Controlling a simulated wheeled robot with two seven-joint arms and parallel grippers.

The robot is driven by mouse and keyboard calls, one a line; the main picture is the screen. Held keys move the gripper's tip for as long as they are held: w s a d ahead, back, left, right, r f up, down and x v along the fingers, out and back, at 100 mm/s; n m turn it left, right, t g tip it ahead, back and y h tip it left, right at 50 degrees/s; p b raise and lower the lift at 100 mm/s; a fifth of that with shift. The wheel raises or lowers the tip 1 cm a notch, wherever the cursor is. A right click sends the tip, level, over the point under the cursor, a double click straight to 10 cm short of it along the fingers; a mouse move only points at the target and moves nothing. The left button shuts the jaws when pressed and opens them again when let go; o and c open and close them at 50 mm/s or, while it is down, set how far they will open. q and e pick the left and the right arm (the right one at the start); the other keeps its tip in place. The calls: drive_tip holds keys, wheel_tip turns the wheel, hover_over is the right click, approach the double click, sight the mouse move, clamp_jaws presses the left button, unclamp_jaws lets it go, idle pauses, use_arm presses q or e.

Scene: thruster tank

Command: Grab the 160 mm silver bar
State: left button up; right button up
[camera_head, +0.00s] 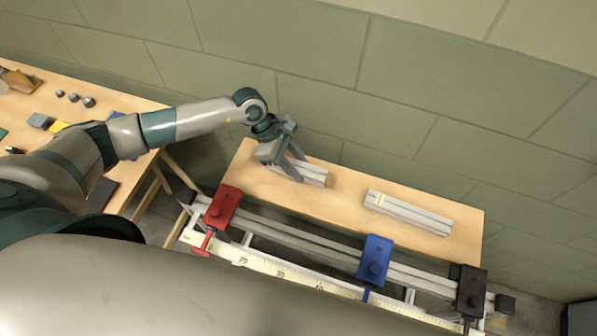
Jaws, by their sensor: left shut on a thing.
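A short silver bar (313,176) lies at the left part of the wooden bench top. My left gripper (294,172) comes down over it from above and is shut on it. The gripper hides the bar's left end and middle. The bar appears to rest on the bench or just above it; I cannot tell which. A longer silver bar (408,212) with a pale yellow mark near its left end lies apart to the right. No length can be read on either bar. My right gripper is not in view.
A rail with a printed scale (285,272) runs along the bench front, carrying a red block (222,207), a blue block (375,260) and a black block (469,290). A tiled wall stands close behind the bench (345,187). A second table (84,82) with small items stands at left.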

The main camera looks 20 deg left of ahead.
use_arm(q)
drive_tip(key=s+d+r+b, duration=0.4)
drive_tip(key=d+r, duration=0.4)
drive_tip(key=d, duration=0.2)
drive_tip(key=shift+s+d, duration=0.3)
drive_tip(key=shift+s, duration=0.1)
